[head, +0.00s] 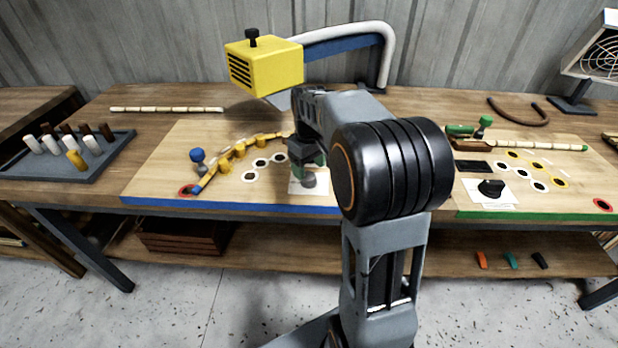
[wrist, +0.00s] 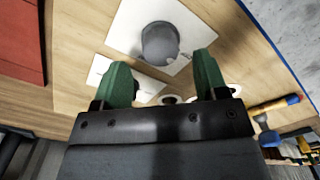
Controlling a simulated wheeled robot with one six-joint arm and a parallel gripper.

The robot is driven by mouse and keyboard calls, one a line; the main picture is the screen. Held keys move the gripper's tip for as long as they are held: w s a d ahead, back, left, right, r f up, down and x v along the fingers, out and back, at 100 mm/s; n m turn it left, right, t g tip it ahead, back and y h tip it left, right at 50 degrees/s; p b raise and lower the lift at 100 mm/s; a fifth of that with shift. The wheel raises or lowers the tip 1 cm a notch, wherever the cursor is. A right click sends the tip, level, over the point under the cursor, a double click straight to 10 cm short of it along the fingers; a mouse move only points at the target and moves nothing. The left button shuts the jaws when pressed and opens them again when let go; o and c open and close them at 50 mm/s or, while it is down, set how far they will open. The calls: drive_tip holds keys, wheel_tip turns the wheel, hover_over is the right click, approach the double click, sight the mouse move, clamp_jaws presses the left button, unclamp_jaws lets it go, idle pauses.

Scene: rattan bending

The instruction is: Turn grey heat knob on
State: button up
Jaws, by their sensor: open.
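The grey heat knob (wrist: 160,43) sits on a white plate (wrist: 128,32) on the wooden board, seen in the wrist view just beyond my fingertips. In the head view the knob (head: 308,180) shows just below my gripper, near the front edge of the blue-edged board (head: 240,203). My gripper (wrist: 165,80) has two green fingers, open and empty, one toward each side of the knob in the picture. In the head view my gripper (head: 307,158) is partly covered by my arm. I cannot tell the exact gap between fingertips and knob.
A black knob (head: 491,188) sits on the green-edged board at right. A bent rattan piece (head: 240,150) lies among pegs on the blue-edged board. A yellow heater box (head: 263,66) hangs above the table. A tray of pegs (head: 70,162) stands at left.

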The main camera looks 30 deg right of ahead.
sight(309, 175)
drive_tip(key=shift+f, duration=1.9)
drive_tip(key=shift+c, duration=0.4)
drive_tip(key=c, duration=0.9)
drive_tip(key=shift+o, duration=0.2)
